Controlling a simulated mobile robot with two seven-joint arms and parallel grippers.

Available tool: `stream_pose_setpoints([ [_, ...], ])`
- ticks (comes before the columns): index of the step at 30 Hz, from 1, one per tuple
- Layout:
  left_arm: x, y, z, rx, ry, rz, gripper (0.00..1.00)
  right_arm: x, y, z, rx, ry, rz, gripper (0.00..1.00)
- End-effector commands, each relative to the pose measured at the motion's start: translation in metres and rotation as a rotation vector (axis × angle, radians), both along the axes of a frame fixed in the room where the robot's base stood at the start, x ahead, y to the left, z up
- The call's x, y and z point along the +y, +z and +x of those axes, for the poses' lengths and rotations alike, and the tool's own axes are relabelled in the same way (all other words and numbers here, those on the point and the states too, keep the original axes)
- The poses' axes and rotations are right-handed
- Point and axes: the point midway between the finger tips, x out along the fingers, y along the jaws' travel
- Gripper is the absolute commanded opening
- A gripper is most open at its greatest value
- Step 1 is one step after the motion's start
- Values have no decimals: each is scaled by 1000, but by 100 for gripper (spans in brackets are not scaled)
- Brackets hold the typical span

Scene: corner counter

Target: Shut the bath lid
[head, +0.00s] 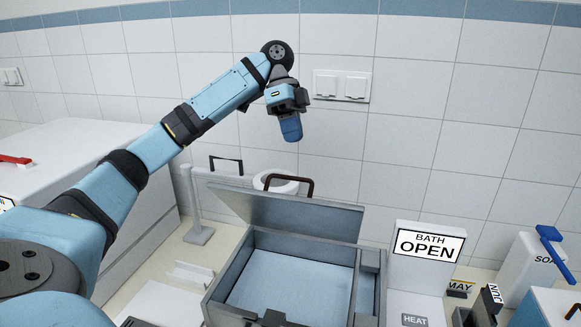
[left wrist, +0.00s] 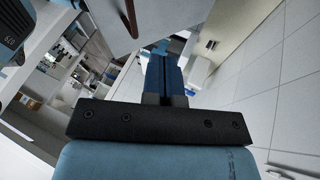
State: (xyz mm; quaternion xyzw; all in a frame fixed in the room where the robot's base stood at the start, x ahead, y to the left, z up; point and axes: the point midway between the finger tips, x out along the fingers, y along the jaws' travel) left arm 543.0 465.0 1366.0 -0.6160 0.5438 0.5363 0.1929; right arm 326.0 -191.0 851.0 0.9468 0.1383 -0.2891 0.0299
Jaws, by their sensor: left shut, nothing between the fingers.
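The bath (head: 232,272) is a grey metal box with a pale blue inside, on the counter in the lower middle of the head view. Its grey lid (head: 300,215) stands raised and tilted at the back, leaving the bath open. A dark brown arched handle (head: 311,184) shows at the lid's upper edge. The lid also seems to show at the top of the left wrist view (left wrist: 108,18). My left gripper (head: 292,130) is shut and empty, pointing down above and behind the lid, apart from it. Its blue fingers show in the left wrist view (left wrist: 166,75). My right gripper is not in view.
A white sign (head: 428,244) reading "BATH OPEN" stands right of the bath, with a "HEAT" label below. A white soap container (head: 527,265) is farther right. A white post (head: 195,215) and a white tray (head: 190,275) stand left. The tiled wall is close behind.

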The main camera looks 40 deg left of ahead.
Motion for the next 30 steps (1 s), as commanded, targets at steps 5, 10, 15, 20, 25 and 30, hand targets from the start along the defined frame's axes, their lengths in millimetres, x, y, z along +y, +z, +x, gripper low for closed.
stream_pose_setpoints([
  [5, -16, -32, -7, 3, -1, 1, 0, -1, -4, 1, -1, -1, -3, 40],
  [10, -25, -39, -28, 1, 1, 3, 0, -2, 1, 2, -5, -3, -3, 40],
  [15, -31, -44, -37, -1, 0, 0, 0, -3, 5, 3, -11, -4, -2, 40],
  [20, -32, -45, -38, -1, 1, 0, 0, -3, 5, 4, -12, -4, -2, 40],
  [25, -32, -45, -38, -1, 2, 0, 0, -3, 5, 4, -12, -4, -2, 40],
  [30, -35, -50, -47, -35, 2, 23, 0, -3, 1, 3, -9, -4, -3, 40],
])
